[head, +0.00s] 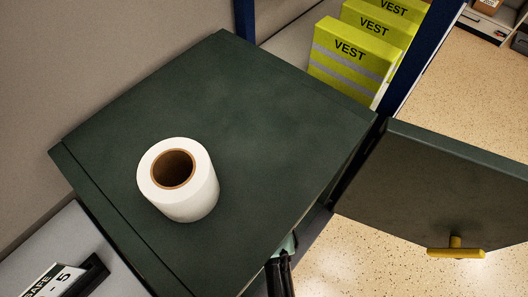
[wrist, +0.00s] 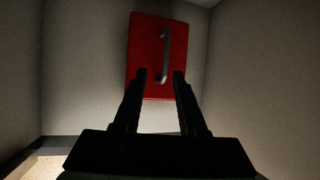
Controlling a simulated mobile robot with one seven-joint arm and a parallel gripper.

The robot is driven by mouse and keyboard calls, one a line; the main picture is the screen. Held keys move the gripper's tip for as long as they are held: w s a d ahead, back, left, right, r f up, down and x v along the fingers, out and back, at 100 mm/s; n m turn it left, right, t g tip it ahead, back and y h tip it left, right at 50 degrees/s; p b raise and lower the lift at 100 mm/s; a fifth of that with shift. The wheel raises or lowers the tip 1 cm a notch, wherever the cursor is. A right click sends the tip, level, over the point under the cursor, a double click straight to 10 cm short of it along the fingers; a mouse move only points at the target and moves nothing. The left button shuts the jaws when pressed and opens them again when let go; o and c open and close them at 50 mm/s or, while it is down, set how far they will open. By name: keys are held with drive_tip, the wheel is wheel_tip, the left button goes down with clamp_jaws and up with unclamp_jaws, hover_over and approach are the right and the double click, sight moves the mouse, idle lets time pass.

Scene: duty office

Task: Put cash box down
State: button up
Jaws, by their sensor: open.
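The cash box appears to be the red box (wrist: 147,60) with a curved metal handle (wrist: 165,58), seen in the wrist view inside a pale-walled compartment. My gripper (wrist: 160,75) is open, its two dark fingers apart and pointing at the box. The handle shows just past and between the fingertips; nothing is gripped. I cannot tell how far the fingertips are from the box. In the head view the box is hidden; a dark part of my arm shows at the front edge of the dark green safe (head: 250,100).
The safe's door (head: 450,190), with a yellow handle (head: 456,249), stands open to the right. A white roll (head: 190,195) stands on the safe's top. Yellow vest packs (head: 345,65) are behind it. A sign (head: 55,283) is at lower left.

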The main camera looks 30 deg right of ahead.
drive_tip(key=s, duration=1)
drive_tip(key=shift+a, duration=0.2)
drive_tip(key=shift+s, duration=0.1)
